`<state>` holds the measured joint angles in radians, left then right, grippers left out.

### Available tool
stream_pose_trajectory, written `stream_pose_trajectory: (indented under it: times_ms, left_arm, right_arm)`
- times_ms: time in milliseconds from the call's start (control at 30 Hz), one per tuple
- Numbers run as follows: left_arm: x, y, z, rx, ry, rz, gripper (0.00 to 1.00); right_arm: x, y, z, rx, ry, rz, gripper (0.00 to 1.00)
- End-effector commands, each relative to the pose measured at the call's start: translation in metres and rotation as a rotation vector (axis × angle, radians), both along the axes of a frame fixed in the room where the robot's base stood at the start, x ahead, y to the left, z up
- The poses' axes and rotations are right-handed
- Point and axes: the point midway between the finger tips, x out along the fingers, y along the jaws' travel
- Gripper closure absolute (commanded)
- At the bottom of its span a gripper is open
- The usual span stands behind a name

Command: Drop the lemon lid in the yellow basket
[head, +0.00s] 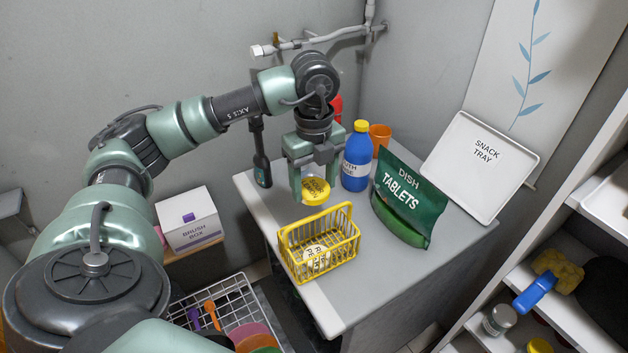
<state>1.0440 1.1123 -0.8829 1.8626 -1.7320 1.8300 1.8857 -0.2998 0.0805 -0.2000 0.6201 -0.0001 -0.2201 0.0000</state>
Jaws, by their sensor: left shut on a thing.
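The yellow lid (315,190), with dark lettering too small to read surely, is between the fingers of my left gripper (316,186). The gripper points down over the grey counter, shut on this lid. The yellow basket (345,245) stands on the counter nearer the camera, just below the gripper in the picture. The lid is behind the basket, not over its opening. A pale round lid (316,257) with lettering lies inside the basket. My right gripper is not in view.
A blue bottle (356,160) with a yellow cap and an orange cup (380,137) stand right of the gripper. A green dish tablets bag (408,200) stands right of the basket. The white snack tray (480,165) leans at the back right. The counter's front left is clear.

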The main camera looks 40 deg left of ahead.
Motion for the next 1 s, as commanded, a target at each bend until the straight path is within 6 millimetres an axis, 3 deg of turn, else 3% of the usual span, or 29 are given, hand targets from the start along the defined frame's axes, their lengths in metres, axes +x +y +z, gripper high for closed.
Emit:
stream_pose_trajectory:
  times_ms: [33, 67, 133, 167, 567, 833, 1000]
  left_arm:
    - [0.000, 0.000, 0.000, 0.000, 0.000, 0.000, 0.75]
    - [0.000, 0.000, 0.000, 0.000, 0.000, 0.000, 0.35]
    - [0.000, 0.000, 0.000, 0.000, 0.000, 0.000, 0.15]
    - [0.000, 0.000, 0.000, 0.000, 0.000, 0.000, 0.12]
    - [0.001, 0.000, 0.007, 0.000, -0.002, 0.001, 0.12]
    - [0.001, -0.001, 0.051, -0.002, -0.005, -0.001, 0.12]
    - [0.001, 0.000, 0.074, 0.000, -0.002, 0.001, 0.12]
  right_arm:
    - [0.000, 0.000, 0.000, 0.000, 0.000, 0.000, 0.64]
    - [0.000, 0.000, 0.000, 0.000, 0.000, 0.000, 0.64]
    - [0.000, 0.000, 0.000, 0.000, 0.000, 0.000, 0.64]
    - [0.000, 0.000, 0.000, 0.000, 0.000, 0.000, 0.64]
    - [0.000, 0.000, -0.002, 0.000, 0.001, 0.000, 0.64]
    - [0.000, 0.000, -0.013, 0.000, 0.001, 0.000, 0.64]
    - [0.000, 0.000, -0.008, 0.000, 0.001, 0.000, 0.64]
